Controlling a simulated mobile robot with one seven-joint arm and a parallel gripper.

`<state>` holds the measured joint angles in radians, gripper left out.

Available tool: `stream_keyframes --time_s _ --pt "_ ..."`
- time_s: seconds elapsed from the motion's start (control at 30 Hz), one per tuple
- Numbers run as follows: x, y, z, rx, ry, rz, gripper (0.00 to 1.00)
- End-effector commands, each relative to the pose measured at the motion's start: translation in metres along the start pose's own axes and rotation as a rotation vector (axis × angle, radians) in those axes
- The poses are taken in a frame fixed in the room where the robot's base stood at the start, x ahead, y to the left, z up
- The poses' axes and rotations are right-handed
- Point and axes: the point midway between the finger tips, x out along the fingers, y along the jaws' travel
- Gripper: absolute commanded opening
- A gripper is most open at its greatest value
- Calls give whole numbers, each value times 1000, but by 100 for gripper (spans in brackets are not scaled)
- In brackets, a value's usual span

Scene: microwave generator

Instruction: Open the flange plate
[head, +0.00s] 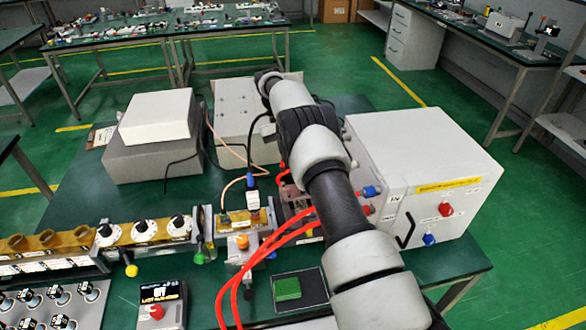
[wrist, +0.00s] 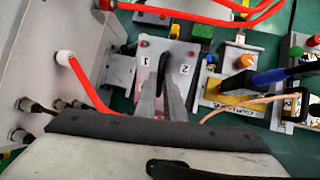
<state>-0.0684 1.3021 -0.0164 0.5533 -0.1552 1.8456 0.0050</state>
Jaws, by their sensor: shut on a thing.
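A small grey plate marked 1 and 2 (wrist: 178,48) lies ahead of my gripper in the wrist view; I take it to be the flange plate. My gripper (wrist: 164,78) reaches in between the two marks. Its grey fingers are close together and shut on a part of the plate. The held spot is mostly hidden behind the fingers. In the head view my arm hides the gripper and most of this plate, beside the white cabinet.
Red hoses (head: 272,240) arc beside my arm. The white cabinet (head: 430,150) with knobs stands to the right. An orange-knobbed unit (wrist: 242,62) and cables are close by. A dark tray with a green block (head: 287,288) lies in front.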

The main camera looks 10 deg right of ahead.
Motion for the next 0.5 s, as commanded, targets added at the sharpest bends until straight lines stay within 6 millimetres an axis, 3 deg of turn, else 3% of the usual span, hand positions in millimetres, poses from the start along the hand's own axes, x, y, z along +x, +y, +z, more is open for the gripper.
stream_keyframes --time_s 0.3,0.33,0.43,0.5 --pt "-1 0 0 -1 4 -1 0" --pt "-1 0 0 -1 4 -1 11" --pt "-1 0 0 -1 4 0 28" --pt "-1 0 0 -1 3 0 28"
